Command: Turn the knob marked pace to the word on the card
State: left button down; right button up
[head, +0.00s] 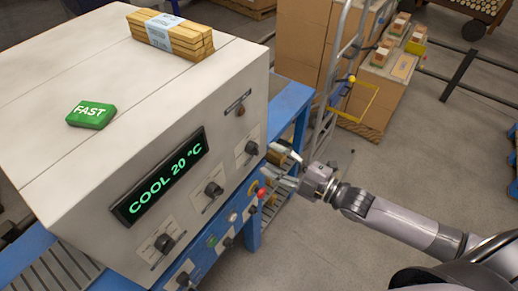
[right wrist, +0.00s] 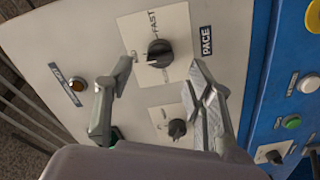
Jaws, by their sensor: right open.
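The knob marked pace (right wrist: 158,54) is black, on a pale plate with the word FAST beside it and a dark PACE label (right wrist: 206,40). In the head view it is the rightmost upper knob (head: 252,148) on the cabinet front. Its pointer direction is hard to make out. The green card (head: 90,115) on the cabinet top reads FAST. My right gripper (head: 270,163) is open just in front of the cabinet's right end. In the right wrist view its fingers (right wrist: 162,72) stand apart either side of the knob; no contact shows. My left gripper is out of view.
A neighbouring knob (right wrist: 177,128) sits beside the pace knob, and another knob (head: 165,243) is at the left. A display (head: 160,177) reads COOL 20 °C. Wood strips (head: 170,35) lie on top. The blue panel below has buttons and knobs.

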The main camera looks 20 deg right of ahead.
aim_at(258, 152)
jog(key=shift+p+x, duration=0.45)
jog(key=shift+x, duration=2.15)
jog(key=shift+c, duration=0.3)
jog(key=c, duration=1.1)
